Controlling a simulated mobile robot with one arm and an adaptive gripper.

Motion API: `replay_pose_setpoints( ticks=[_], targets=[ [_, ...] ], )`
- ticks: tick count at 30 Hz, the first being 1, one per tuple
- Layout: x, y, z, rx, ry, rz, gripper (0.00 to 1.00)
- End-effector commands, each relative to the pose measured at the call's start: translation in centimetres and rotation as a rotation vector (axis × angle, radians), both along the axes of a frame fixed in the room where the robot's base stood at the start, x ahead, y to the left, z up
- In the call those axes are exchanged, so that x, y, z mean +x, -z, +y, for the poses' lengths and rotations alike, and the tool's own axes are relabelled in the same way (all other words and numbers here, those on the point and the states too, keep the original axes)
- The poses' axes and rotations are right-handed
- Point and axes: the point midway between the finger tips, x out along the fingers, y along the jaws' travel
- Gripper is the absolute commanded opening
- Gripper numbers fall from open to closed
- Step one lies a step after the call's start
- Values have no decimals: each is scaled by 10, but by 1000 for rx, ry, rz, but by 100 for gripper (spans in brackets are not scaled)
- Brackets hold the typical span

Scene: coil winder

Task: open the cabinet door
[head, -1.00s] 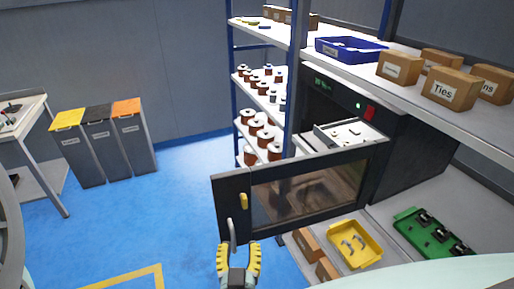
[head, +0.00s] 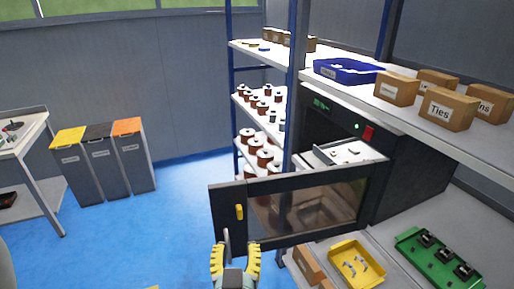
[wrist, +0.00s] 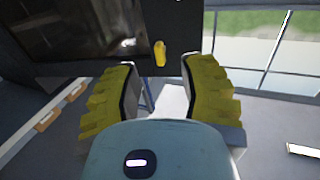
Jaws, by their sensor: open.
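The cabinet door (head: 225,226) is black with a see-through window (head: 305,212) and stands swung out from the dark cabinet (head: 415,165). A yellow handle (head: 239,212) is near its free left end; the handle also shows in the wrist view (wrist: 160,53). My gripper (head: 236,250) is open and empty, below the yellow handle in the head view. In the wrist view its yellow fingers (wrist: 162,75) are spread, with the door (wrist: 90,30) beyond them. A thin grey piece stands by the left fingertip; I cannot tell what it belongs to.
A shelf rack with spools (head: 262,142) stands behind the door. A yellow tray (head: 345,279), cardboard boxes and a green tray (head: 407,240) lie below and right of it. Three bins (head: 103,165) stand at the left wall. The blue floor (head: 165,230) left of the door is open.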

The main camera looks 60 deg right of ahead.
Motion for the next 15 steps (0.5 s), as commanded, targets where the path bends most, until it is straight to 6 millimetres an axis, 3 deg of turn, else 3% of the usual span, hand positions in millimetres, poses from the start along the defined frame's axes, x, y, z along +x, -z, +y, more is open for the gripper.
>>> replay_pose_setpoints(
  ticks=[6,15],
  targets=[
    [-2,-17,-1,-3,8,-2,41],
    [-1,-23,0,0,4,0,41]
  ],
)
